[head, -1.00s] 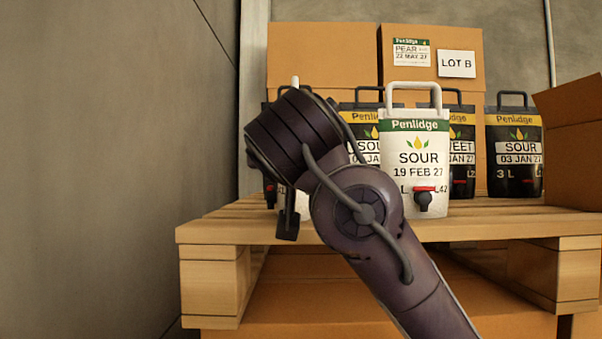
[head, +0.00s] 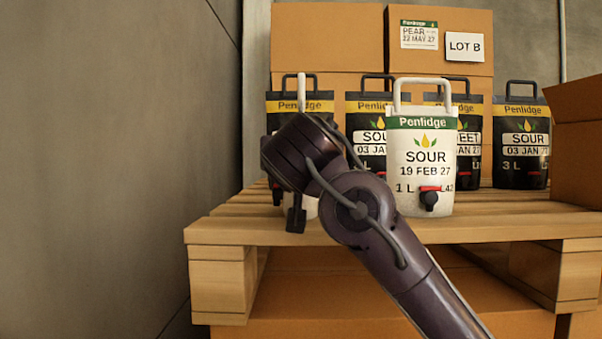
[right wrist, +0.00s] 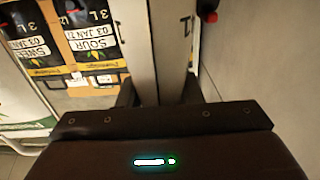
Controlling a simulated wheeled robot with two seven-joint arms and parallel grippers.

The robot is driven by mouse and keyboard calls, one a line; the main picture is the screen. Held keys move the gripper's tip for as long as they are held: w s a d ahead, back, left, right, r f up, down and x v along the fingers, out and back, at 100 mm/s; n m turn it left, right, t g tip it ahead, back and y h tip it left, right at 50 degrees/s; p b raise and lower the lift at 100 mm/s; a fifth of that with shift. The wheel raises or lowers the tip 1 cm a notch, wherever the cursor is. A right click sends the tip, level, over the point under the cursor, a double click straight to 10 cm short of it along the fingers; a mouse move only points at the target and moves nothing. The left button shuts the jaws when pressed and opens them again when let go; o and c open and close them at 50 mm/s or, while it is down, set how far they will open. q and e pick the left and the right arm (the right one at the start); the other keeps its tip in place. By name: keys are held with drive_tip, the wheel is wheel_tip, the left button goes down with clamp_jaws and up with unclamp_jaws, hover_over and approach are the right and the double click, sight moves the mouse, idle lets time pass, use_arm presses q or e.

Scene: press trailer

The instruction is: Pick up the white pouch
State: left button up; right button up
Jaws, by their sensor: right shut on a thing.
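One white pouch (head: 422,160) with a green band, a white handle and a red-and-black tap stands upright at the front of the wooden pallet. A second white pouch stands to its left, mostly hidden behind my right arm; its narrow white handle (head: 301,92) shows above the arm. My right gripper (head: 296,215) is at this left pouch. In the right wrist view its fingers (right wrist: 160,93) are shut on the pale pouch (right wrist: 140,45), seen nearly edge-on. Whether it touches the pallet is hidden. My left gripper is not in view.
Several black pouches (head: 521,145) stand behind on the pallet (head: 290,228). Cardboard boxes (head: 330,35) are stacked at the back, and another box (head: 577,150) stands at the right. A grey wall (head: 100,170) closes off the left side.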

sight(302, 88)
clamp_jaws()
drive_tip(key=shift+r, duration=0.1)
drive_tip(key=shift+r, duration=0.1)
wheel_tip(302, 88, up, 10)
drive_tip(key=shift+f+b, duration=0.1)
drive_tip(key=shift+b, duration=0.5)
